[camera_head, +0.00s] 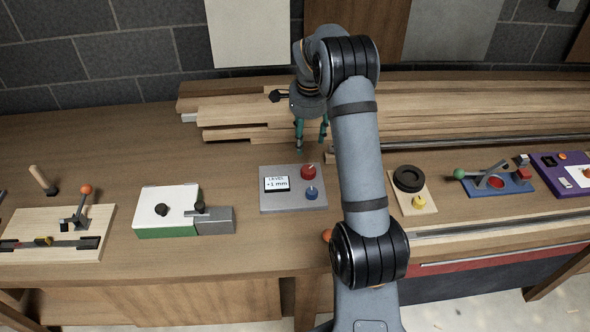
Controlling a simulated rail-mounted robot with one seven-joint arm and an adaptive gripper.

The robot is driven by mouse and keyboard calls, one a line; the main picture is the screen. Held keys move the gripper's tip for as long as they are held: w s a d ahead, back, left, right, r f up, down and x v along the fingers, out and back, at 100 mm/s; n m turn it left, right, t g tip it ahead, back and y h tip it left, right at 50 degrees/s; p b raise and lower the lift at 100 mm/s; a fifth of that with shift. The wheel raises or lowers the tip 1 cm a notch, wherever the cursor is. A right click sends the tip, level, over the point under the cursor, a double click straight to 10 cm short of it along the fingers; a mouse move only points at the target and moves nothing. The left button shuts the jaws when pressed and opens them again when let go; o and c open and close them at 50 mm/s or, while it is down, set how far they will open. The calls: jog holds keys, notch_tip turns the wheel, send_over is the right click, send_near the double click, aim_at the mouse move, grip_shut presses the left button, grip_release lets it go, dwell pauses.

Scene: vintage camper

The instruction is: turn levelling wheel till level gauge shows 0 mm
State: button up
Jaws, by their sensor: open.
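The level gauge (277,184) is a small display on a grey panel (272,206) and reads "LEVEL +1 mm". A red knob (308,171) and a blue knob (312,193) sit on the same panel, right of the display. A round black wheel (408,178) is on a wooden board to the right, beyond my arm. No label shows which of these is the levelling wheel. My gripper (312,142) is open, with teal fingers pointing down, just behind the red knob. It looks empty and apart from the panel; its exact height is hard to tell.
A white and green box (166,211) and a board with an orange-tipped lever (86,190) stand to the left. A blue base with a green-tipped lever (497,181) and a purple panel (549,170) stand to the right. Stacked planks (240,112) lie behind the gripper.

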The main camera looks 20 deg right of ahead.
aim_at(307, 169)
jog(key=f+m+p, duration=0.1)
jog(key=f, duration=0.2)
jog(key=s+f+m+p, duration=0.1)
jog(key=f, duration=0.3)
jog(key=s+f+m, duration=0.1)
jog(key=f+m, duration=0.1)
jog(key=f, duration=0.1)
jog(key=shift+a+f+g+p, duration=0.1)
jog(key=shift+f+g+p, duration=0.3)
jog(key=shift+c, duration=0.9)
jog(key=c, duration=0.9)
jog(key=shift+c, duration=0.2)
jog(key=shift+w+n+y+b, duration=0.1)
jog(key=shift+n+y+b, duration=0.2)
jog(key=shift+b, duration=0.2)
